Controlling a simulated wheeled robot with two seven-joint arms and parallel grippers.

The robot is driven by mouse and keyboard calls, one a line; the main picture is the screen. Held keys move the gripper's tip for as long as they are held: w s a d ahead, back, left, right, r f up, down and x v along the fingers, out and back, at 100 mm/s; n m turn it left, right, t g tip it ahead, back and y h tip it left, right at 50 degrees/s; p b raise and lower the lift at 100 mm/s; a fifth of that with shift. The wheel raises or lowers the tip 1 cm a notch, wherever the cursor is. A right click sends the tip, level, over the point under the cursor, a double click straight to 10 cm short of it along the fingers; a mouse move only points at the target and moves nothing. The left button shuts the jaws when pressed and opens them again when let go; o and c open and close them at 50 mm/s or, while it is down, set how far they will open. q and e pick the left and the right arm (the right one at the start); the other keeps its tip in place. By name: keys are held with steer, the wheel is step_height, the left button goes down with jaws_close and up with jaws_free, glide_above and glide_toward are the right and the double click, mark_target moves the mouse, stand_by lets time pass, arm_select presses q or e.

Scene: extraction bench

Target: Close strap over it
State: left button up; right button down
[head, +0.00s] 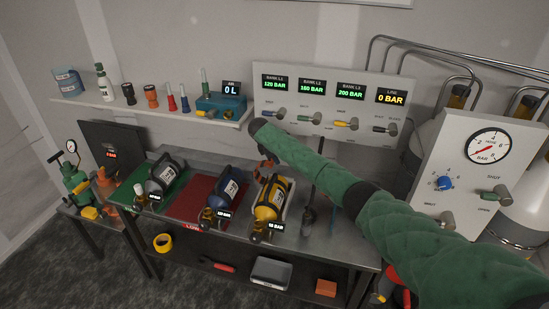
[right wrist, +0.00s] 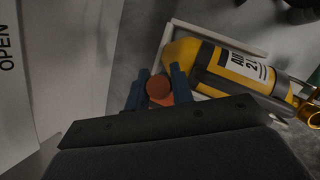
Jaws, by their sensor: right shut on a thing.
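A yellow cylinder (head: 269,199) with a black and white label band lies in a pale cradle (head: 288,210) at the right of the bench. It also shows in the right wrist view (right wrist: 194,53), with the pale cradle rim (right wrist: 222,34) around it. My right gripper (right wrist: 158,92) is beside the cylinder's rounded end, its dark blue fingers shut on an orange round-ended piece (right wrist: 158,87), which looks like the strap's end. The rest of the strap is hidden, and I see no band across the cylinder. In the head view my right arm hides most of the gripper. My left gripper is out of view.
Two dark cylinders lie on a green mat (head: 180,192) and a red mat (head: 190,207) to the left. A valve panel (head: 300,112) stands behind, and a gauge panel (head: 455,150) stands at the right. A lower shelf (head: 225,275) holds a grey tray.

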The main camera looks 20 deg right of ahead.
steer(key=shift+s+d+f+y, duration=0.15)
steer(key=shift+s+d+y, duration=0.15)
steer(key=shift+d, duration=0.1)
steer(key=s+d+f+m+t+y+b, duration=0.1)
steer(key=s+d+f+t+y+b, duration=0.2)
steer(key=s+d+f+y, duration=0.1)
steer(key=shift+d+f+t+y+b, duration=0.45)
steer(key=shift+d+f, duration=0.2)
steer(key=shift+d, duration=0.4)
steer(key=shift+s, duration=0.1)
